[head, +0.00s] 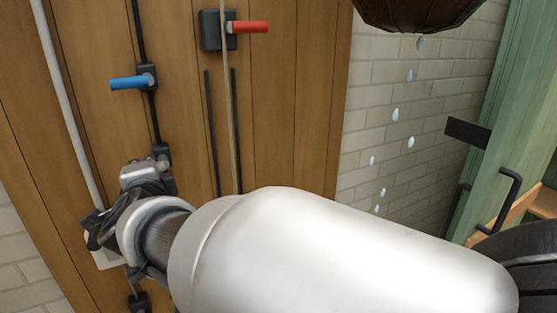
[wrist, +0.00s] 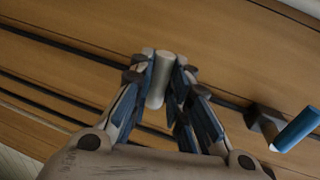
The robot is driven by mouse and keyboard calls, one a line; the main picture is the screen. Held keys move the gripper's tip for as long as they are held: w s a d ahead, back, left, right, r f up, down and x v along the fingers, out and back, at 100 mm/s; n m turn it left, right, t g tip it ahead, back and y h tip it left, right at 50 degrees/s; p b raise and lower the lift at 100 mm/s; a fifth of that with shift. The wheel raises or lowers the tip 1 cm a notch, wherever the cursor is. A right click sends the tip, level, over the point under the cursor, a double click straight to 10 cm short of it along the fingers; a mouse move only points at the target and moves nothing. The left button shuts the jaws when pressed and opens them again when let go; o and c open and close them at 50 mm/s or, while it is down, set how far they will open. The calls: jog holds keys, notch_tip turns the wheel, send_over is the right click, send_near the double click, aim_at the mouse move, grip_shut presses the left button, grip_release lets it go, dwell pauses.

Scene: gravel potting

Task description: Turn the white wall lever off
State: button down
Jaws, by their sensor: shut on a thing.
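The white lever (wrist: 161,82) shows in the wrist view as a pale rounded handle standing out from the wooden wall. My gripper (wrist: 160,88) has its blue-padded fingers on both sides of the handle, shut on it.
A blue lever (head: 129,82) is on a black pipe above my gripper; it also shows in the wrist view (wrist: 297,129). A red lever (head: 250,27) is further right. Drops fall from a dark hanging vessel (head: 415,10). A green frame (head: 520,80) stands at right.

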jog(key=shift+r+m, duration=0.15)
jog(key=shift+m, duration=0.15)
dwell(0.4)
jog(key=c, duration=1.5)
grip_release()
jog(key=v, duration=1.2)
jog(key=shift+d, duration=0.1)
jog(key=shift+w, duration=0.1)
